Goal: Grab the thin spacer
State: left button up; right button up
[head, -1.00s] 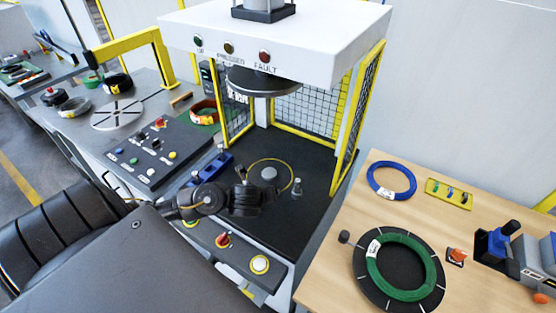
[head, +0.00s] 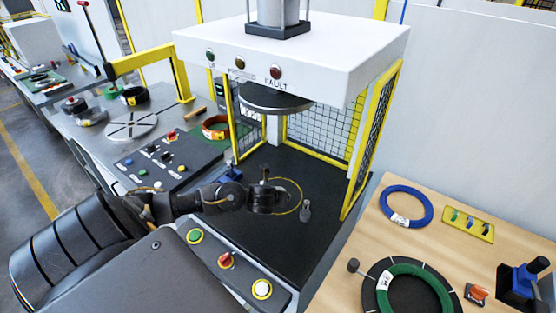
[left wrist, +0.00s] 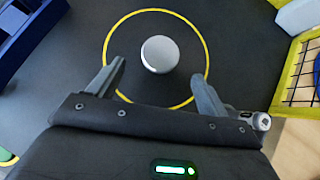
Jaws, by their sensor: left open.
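My left gripper (head: 277,188) is over the dark press bed (head: 318,178), at the yellow ring (head: 298,190) marked on it. In the left wrist view its open, empty fingers (left wrist: 157,74) point toward a round, pale grey piece (left wrist: 160,54) inside the ring. The piece lies between and just beyond the fingertips; contact is not visible. My arm hides this piece in the head view. No part is clearly recognisable as the thin spacer; I cannot tell whether the grey piece is it. My right gripper is not in view.
The press head (head: 275,98) hangs above, with yellow-framed mesh guards (head: 368,140). A wooden table (head: 350,292) holds blue and green coils.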

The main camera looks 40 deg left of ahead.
pick_arm(q)
jog(key=x, duration=0.5)
jog(key=shift+w+r, duration=0.1)
jog(key=shift+w, duration=0.1)
jog(key=c, duration=1.1)
